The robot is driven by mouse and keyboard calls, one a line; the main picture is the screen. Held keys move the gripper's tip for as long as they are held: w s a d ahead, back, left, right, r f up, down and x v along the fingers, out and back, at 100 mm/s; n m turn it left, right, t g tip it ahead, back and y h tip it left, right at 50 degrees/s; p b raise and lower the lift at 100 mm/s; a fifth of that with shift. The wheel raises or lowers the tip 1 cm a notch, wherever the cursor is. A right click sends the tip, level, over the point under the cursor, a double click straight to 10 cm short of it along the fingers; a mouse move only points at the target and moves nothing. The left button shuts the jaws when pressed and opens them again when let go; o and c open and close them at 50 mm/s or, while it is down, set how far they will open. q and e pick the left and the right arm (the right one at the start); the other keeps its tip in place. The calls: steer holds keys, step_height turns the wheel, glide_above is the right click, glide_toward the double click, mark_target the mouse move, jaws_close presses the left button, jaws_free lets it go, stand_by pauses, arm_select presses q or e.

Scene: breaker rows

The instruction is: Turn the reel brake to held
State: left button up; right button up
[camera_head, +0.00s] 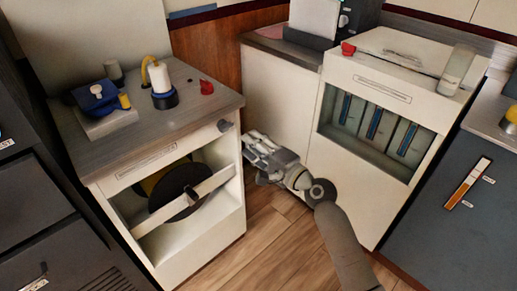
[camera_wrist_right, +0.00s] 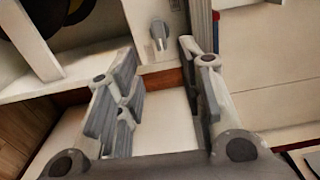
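A small grey knob (camera_head: 224,126), which looks like the reel brake, sits at the upper right of the left cabinet's front. In the right wrist view the knob (camera_wrist_right: 158,31) shows between and beyond the fingertips, with its narrow handle pointing down. The reel (camera_head: 181,190), a dark disc with yellow behind it, sits in the cabinet opening behind a slanted white bar (camera_head: 194,198). My right gripper (camera_head: 249,143) is open and empty, just to the right of and below the knob, apart from it. Its spread fingers (camera_wrist_right: 157,58) show in the wrist view. My left gripper is not in view.
The left cabinet's grey top (camera_head: 150,129) carries a blue object (camera_head: 96,97), a white cylinder (camera_head: 160,78) with a yellow hose and a red piece (camera_head: 207,87). A white cabinet (camera_head: 351,180) with a recessed window stands right of my arm. Wooden floor (camera_head: 262,236) is clear between.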

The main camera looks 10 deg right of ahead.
steer(key=shift+v, duration=0.95)
